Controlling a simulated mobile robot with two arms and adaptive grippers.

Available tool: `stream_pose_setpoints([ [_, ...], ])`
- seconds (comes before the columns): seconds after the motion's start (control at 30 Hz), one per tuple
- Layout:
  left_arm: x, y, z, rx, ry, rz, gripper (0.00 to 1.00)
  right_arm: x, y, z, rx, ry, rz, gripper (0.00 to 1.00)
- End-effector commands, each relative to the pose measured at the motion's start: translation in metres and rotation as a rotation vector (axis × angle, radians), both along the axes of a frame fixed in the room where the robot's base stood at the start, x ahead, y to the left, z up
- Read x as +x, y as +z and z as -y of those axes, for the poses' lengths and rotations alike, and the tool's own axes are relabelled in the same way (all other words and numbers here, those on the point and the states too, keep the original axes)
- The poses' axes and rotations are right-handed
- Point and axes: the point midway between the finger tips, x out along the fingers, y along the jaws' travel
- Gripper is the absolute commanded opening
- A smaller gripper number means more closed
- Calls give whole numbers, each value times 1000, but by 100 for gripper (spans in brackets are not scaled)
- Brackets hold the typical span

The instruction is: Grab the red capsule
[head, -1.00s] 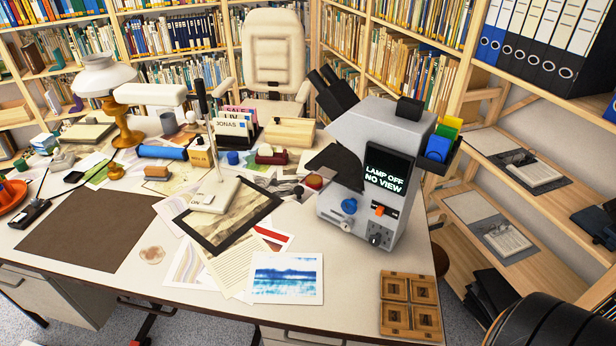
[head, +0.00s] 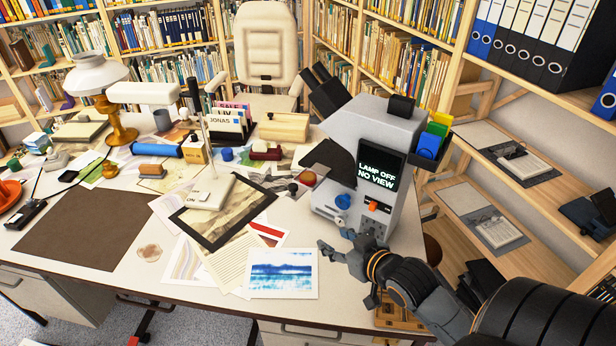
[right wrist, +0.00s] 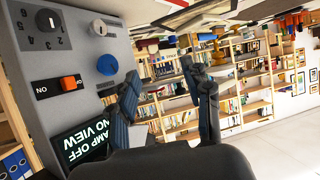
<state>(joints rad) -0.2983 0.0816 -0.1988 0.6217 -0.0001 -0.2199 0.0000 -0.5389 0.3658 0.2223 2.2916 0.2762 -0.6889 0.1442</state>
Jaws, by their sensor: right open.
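A dark red rounded piece (head: 265,154), which looks like the red capsule, lies towards the back of the desk, in front of the card holder. A small cream part shows at it. My right gripper (head: 335,241) is open and empty above the desk's front right, in front of the microscope and well apart from the red pieces. Its spread fingers also show in the right wrist view (right wrist: 163,80), beside the microscope's panel. My left gripper is not in view.
The grey microscope (head: 375,150) stands close behind my right gripper, its screen reading "LAMP OFF NO VIEW". Wooden framed pieces (head: 398,316) lie partly hidden under my right arm. A blue print (head: 284,274) and papers cover the front middle. The brown mat (head: 85,228) is bare.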

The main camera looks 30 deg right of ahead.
Motion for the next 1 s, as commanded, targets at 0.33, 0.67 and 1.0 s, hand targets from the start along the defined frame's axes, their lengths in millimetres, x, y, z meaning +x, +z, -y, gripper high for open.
stream_pose_setpoints([
  [0.33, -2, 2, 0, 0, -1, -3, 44, 37, 66, 44, 22, -21, 279, 49],
  [0.67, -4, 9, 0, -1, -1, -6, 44, 96, 56, 47, 21, -21, 279, 49],
  [1.0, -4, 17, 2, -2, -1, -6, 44, 125, 53, 47, 20, -20, 277, 49],
])
